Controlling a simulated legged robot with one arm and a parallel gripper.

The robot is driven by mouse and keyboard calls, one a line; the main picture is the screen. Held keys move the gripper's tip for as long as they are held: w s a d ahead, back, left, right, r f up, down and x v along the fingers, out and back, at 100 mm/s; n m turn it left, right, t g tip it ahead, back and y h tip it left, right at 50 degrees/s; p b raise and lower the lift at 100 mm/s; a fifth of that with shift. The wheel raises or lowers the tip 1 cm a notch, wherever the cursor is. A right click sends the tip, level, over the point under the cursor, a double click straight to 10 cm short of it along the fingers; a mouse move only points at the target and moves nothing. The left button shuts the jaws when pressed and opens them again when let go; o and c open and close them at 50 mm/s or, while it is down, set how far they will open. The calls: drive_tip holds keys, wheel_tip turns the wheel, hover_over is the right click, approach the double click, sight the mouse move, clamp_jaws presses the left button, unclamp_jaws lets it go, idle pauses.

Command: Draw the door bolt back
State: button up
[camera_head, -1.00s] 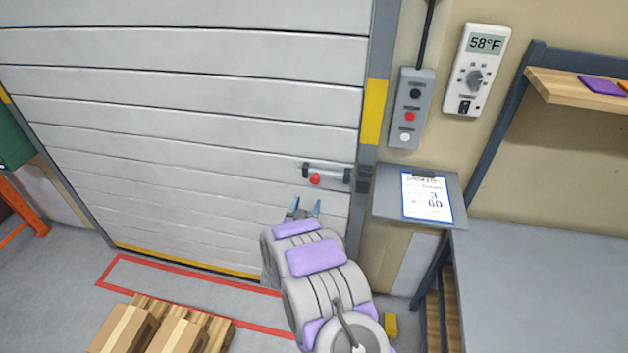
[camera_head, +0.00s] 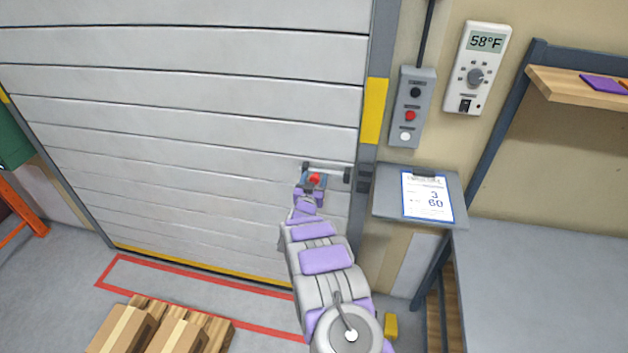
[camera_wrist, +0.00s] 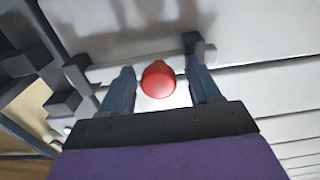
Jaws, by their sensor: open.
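The door bolt (camera_head: 332,167) is a grey bar across two dark brackets near the right edge of the white slatted door (camera_head: 200,120). Its red knob (camera_head: 315,179) is at the left part of the bar. In the wrist view the red knob (camera_wrist: 158,79) sits between the two fingers of my gripper (camera_wrist: 161,88), with a gap on each side. My gripper (camera_head: 313,183) is open at the knob in the head view. The bolt bar (camera_wrist: 130,70) runs behind the knob. The dark catch (camera_head: 364,178) is on the door frame to the right.
A grey shelf with a clipboard (camera_head: 428,196) juts out right of the door frame. A button box (camera_head: 411,107) and a thermostat (camera_head: 474,70) hang above it. Boxes on a pallet (camera_head: 160,328) stand at lower left, beside a red floor outline.

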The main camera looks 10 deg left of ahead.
drive_tip(key=shift+w, duration=0.15)
clamp_jaws()
idle(0.6)
drive_tip(key=shift+d, duration=0.1)
